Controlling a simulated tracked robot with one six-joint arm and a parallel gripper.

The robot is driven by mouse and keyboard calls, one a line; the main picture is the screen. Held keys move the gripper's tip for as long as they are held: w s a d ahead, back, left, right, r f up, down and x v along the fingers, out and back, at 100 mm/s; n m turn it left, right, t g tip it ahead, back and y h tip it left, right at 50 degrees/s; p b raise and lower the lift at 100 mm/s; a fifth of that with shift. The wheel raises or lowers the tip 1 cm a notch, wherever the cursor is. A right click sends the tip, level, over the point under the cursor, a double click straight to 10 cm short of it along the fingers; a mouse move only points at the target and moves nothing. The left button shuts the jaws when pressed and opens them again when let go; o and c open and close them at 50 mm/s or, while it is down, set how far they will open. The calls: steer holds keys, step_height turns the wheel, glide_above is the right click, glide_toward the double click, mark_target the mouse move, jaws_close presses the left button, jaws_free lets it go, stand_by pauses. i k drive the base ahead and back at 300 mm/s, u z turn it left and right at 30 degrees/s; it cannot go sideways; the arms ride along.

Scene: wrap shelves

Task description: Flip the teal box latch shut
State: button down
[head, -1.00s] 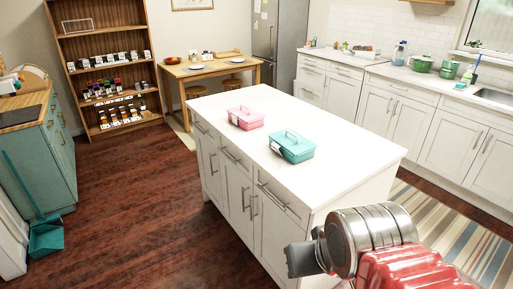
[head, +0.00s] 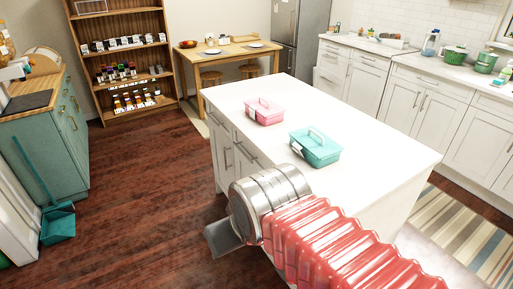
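The teal box (head: 316,147) sits closed-lidded on the white island top, with a handle on its lid. A small pale latch (head: 297,149) shows on its left front side; whether it is up or down is too small to tell. My gripper (head: 222,238) is at the lower middle of the head view, in front of the island and nearer to me than the box, apart from it. Its fingers show as one dark flat piece, so its opening cannot be made out. Nothing is seen in it.
A pink box (head: 264,111) stands behind and left of the teal box on the white island (head: 373,160). A wooden table (head: 225,62) and shelf (head: 122,60) are at the back. A teal cabinet (head: 50,150) stands left. The wooden floor (head: 140,190) between is clear.

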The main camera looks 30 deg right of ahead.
mark_target(297, 147)
steer(key=u, duration=0.5)
steer(key=i, duration=1)
steer(key=u, duration=0.3)
